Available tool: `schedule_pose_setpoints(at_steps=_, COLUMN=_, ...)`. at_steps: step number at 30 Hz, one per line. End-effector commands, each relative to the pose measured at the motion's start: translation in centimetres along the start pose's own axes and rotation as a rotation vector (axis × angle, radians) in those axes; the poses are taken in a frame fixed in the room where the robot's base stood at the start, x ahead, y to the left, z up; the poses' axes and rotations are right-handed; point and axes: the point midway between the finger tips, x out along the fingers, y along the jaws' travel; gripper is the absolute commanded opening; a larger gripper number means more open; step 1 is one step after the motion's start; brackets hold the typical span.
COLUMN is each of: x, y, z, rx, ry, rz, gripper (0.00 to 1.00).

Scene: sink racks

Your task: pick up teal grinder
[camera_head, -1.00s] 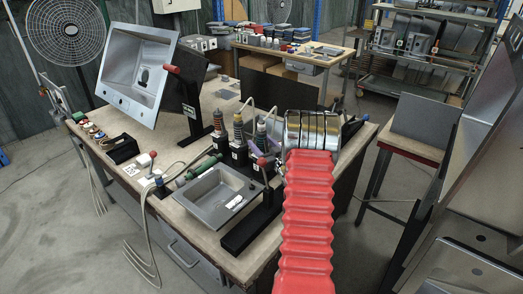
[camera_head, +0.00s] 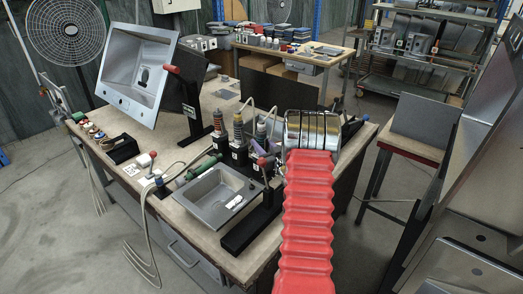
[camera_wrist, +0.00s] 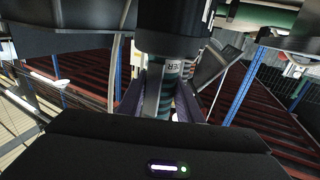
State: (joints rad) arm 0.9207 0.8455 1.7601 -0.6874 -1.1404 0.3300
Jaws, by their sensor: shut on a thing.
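The teal grinder (camera_wrist: 165,92) is in the middle of the wrist view, between the two purple fingers of my gripper (camera_wrist: 160,96). Its body shows teal bands, with a wide black part above bearing a white label. The fingers are shut on its banded part. In the head view, the grinder (camera_head: 260,133) is the right one of several upright banded tools at the table's rear. My gripper there is small and partly hidden by my red ribbed arm sleeve. Whether the grinder is clear of its holder cannot be told.
A small grey sink (camera_head: 215,198) lies on the workbench (camera_head: 180,145), with a green-handled tool (camera_head: 203,166) at its back edge. A large sink (camera_head: 138,75) is held tilted at the back left.

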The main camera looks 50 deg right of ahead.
Motion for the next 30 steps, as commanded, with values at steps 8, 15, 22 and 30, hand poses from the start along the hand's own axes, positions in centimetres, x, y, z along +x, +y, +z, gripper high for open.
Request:
schedule_pose_setpoints(at_steps=8, x=0.1, y=0.0, z=-0.2, rx=-0.002, ry=0.005, rz=0.0, gripper=0.0)
schedule_pose_setpoints(at_steps=15, x=0.0, y=0.1, z=-0.3, rx=-0.002, ry=0.005, rz=0.0, gripper=0.0)
schedule_pose_setpoints(at_steps=22, x=0.1, y=0.1, z=-1.7, rx=-0.003, ry=0.006, rz=0.0, gripper=0.0)
schedule_pose_setpoints(at_steps=30, x=0.0, y=0.1, z=-5.4, rx=-0.003, ry=0.007, rz=0.001, gripper=0.0)
